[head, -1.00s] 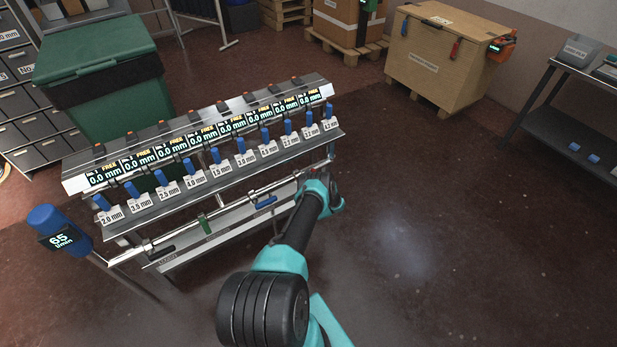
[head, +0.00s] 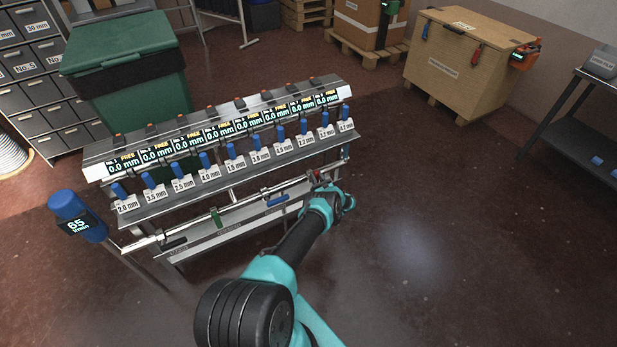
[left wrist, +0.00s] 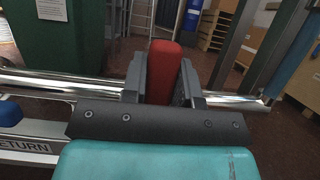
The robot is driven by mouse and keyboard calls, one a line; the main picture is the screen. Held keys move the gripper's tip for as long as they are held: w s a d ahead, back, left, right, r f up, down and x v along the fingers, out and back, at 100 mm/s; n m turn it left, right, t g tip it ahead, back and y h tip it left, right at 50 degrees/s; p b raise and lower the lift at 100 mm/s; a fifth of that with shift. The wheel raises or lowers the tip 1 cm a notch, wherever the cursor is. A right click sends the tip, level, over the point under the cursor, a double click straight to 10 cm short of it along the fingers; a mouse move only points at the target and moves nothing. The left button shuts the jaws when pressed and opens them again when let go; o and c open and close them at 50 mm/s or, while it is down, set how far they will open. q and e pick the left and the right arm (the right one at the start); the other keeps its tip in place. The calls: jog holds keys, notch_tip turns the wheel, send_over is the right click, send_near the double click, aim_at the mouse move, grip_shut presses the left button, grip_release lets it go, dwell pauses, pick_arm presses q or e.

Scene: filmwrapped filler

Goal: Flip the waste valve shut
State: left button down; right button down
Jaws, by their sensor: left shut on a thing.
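My left gripper (head: 319,181) is at the right part of the low chrome pipe (head: 245,206) under the rack. In the left wrist view, its two dark fingers (left wrist: 162,82) are shut on a red lever handle (left wrist: 163,70), which stands up between them in front of the pipe (left wrist: 60,85). I take this red handle to be the waste valve's; no waste label is readable. In the head view the gripper largely hides it. A blue handle (head: 277,201) and a green handle (head: 217,216) sit further left along the pipe. My right gripper is not in view.
A rack (head: 235,163) with several blue levers and displays stands above the pipe. A "RETURN" plate (left wrist: 25,147) is left of the gripper. A blue flow meter reading 65 (head: 78,215) stands at the pipe's left end. The floor right of the arm is clear.

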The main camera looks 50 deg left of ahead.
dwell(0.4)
pick_arm(q)
jog(key=c, duration=0.9)
grip_release()
jog(key=v, duration=1.7)
jog(key=shift+s+d, duration=0.1)
jog(key=shift+d, duration=0.1)
